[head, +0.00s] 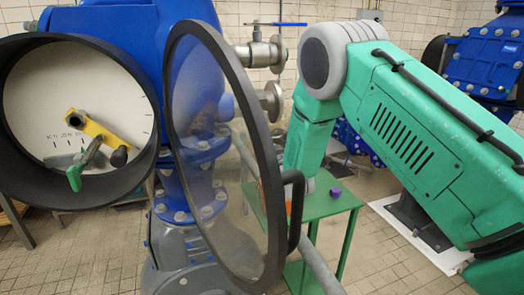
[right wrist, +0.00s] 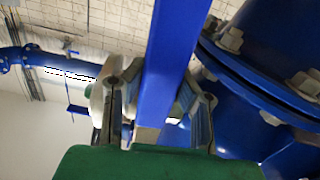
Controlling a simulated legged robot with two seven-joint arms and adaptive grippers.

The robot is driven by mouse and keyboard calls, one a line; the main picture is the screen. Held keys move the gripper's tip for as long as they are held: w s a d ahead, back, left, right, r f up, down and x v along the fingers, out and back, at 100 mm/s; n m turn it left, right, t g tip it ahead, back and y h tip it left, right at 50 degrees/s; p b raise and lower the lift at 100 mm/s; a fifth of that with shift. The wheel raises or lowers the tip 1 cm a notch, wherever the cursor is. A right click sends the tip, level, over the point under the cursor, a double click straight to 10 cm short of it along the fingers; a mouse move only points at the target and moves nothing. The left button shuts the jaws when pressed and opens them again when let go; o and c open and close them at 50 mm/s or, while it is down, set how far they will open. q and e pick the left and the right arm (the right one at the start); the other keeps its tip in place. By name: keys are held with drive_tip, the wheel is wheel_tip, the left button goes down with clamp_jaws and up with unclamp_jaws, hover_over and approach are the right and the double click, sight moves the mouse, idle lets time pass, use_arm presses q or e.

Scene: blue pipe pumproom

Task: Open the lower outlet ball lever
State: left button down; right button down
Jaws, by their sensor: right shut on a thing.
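A flat blue lever bar (right wrist: 172,60) runs from the top of the right wrist view down between the two fingers of my right gripper (right wrist: 165,105). The fingers are shut on it, one on each side. The bar's far end is out of frame. In the head view my right arm reaches down behind the open glass door, and its gripper and the held lever cannot be made out there. Another blue lever (head: 276,24) lies level above a metal ball valve (head: 260,52) at the top. My left gripper is in neither view.
The round glass door (head: 272,225) with its black rim stands open in front of my right arm. A white dial (head: 45,85) in a black housing is at left. A green table (head: 325,208) stands behind the door. Large blue flanges (right wrist: 250,100) crowd the wrist view's right side.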

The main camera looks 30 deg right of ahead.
drive_tip(key=shift+s+d+n+b, duration=0.15)
drive_tip(key=shift+d+n+b, duration=0.15)
drive_tip(key=shift+d+n, duration=0.4)
drive_tip(key=s+d+r+n+b, duration=0.2)
drive_tip(key=d+r+n+b, duration=0.3)
drive_tip(key=n, duration=1.1)
drive_tip(key=shift+d+r+b, duration=0.3)
drive_tip(key=shift+d+r, duration=1.4)
drive_tip(key=shift+r, duration=1.2)
drive_tip(key=c, duration=1.2)
unclamp_jaws()
drive_tip(key=shift+o, duration=0.2)
drive_tip(key=shift+s+a+r, duration=0.1)
drive_tip(key=shift+a+r, duration=0.2)
drive_tip(key=shift+r, duration=0.1)
